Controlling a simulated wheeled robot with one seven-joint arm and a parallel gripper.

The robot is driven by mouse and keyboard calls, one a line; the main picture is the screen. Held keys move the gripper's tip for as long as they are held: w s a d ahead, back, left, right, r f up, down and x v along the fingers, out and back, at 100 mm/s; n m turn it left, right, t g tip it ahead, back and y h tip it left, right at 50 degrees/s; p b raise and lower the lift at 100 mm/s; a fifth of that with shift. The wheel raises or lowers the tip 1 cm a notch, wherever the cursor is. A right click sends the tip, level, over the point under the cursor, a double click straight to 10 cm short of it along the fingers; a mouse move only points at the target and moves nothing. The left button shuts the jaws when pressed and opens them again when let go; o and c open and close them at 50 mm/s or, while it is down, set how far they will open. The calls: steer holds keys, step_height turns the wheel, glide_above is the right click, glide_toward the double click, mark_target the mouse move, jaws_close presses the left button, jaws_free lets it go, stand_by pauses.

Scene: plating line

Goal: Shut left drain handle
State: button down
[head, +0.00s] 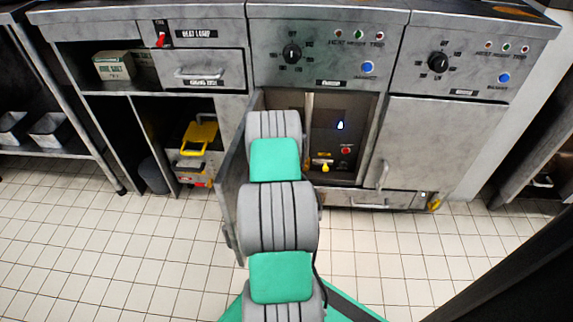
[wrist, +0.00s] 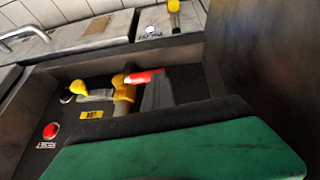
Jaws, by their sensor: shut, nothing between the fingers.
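In the wrist view, a drain handle with a red grip (wrist: 143,76) joins a yellow valve part (wrist: 124,92) on a pipe, inside a dark open cabinet. My gripper (wrist: 159,84) is shut and empty, its grey fingers close beside the red grip; I cannot tell whether they touch it. In the head view my arm reaches into the open cabinet and hides the gripper and most of the handle area. A yellow knob on a metal lever (wrist: 79,88) sits left of the valve in the wrist view; a yellow knob (head: 325,167) shows low in the cabinet in the head view.
The open cabinet door (head: 236,185) stands close along my arm's left. A red button (head: 346,150) is on the cabinet's inner panel. The right cabinet door (head: 435,145) is shut. A yellow piece (head: 434,204) sits low at the right. The tiled floor in front is clear.

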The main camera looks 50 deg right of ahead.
steer(key=shift+a+f, duration=0.2)
steer(key=p+v, duration=0.3)
steer(key=v, duration=0.5)
steer(key=shift+d+p, duration=0.2)
steer(key=shift+p, duration=0.15)
steer(key=shift+r, duration=0.1)
